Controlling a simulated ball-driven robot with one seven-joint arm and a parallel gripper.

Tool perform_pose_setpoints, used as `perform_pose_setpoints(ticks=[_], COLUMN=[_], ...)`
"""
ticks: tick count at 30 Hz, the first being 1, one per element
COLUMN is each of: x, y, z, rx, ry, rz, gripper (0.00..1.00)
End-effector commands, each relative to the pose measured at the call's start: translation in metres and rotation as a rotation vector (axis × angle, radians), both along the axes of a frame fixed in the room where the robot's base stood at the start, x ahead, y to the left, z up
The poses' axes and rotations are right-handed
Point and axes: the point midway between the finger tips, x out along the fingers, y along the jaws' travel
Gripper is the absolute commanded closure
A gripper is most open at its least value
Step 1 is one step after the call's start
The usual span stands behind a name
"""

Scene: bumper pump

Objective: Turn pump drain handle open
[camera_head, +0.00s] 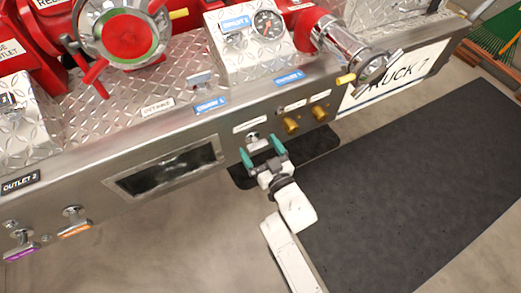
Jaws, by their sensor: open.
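My gripper (262,151) has two teal fingertips, spread apart. It is open and empty, in front of the bumper panel below the middle of the picture. A small silver handle (253,138) on the panel is just beyond the fingertips, under a white label (250,125) that is too small to read. The fingers look close around its lower part, but I cannot tell whether they touch it. Which handle is the pump drain is not readable here. Other pull handles, with a purple tag (20,251) and an orange tag (75,230), are at the lower left.
Two brass caps (291,126) are right of the silver handle. A dark recessed window (165,170) is to its left. A gauge box (250,38) and a chrome outlet (340,45) are above. A black mat (410,180) covers clear floor at right.

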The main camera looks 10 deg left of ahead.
Motion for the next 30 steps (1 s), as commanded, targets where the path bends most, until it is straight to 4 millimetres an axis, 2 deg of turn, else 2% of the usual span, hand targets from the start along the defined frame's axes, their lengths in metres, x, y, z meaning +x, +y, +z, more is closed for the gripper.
perform_pose_setpoints(ticks=[7,24,30], x=[0.0008,0.0009,0.0005], y=[0.0001,0.0,0.0005], z=[0.0003,0.0006,-0.0019], rx=[0.001,0.001,-0.051], ry=[0.001,-0.001,-0.037], rz=[-0.001,-0.001,0.0], gripper=[0.06,0.6,0.62])
